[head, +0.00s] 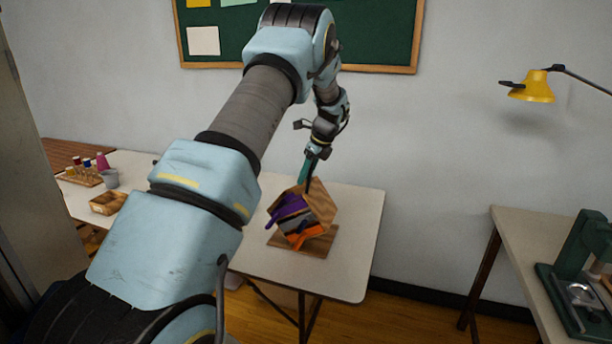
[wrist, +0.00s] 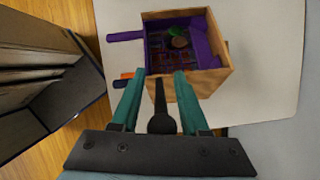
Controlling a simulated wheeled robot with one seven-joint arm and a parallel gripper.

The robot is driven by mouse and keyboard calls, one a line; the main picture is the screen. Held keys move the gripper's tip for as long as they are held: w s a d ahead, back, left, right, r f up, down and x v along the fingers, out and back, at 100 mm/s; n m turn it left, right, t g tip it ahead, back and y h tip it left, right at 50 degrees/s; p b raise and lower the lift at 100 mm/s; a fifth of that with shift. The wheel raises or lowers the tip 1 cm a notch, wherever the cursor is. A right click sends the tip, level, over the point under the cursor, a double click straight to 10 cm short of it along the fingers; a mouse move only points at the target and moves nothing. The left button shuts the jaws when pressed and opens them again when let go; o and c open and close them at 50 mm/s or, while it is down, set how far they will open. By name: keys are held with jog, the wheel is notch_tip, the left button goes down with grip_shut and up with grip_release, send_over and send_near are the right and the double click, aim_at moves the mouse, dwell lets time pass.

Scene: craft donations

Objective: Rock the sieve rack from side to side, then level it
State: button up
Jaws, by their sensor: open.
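The sieve rack (head: 322,203) is a wooden frame holding purple, grey and orange sieves, above a wooden base board (head: 318,246) on the white table. It looks tilted over in the head view. In the wrist view the rack (wrist: 216,82) is seen from above; its top purple sieve (wrist: 205,52) holds a green and a brown piece on the mesh. My gripper (head: 308,180), with teal fingers, is just above the rack. In the wrist view my gripper (wrist: 156,88) is open, with a dark rod (wrist: 160,95) ending in a round knob between its fingers. Whether they touch it is unclear.
A wooden tray (head: 108,203), a grey cup (head: 111,179) and several small bottles (head: 85,168) stand on the table's left part. A side table (head: 520,235) with a green machine (head: 590,270) is at right. The table right of the rack is clear.

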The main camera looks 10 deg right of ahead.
jog(key=b+v, duration=0.3)
jog(key=v, duration=0.7)
jog(key=shift+r, duration=0.35)
jog(key=shift+s+d+b, duration=0.1)
jog(key=shift+s+b, duration=0.05)
jog(key=shift+b, duration=0.15)
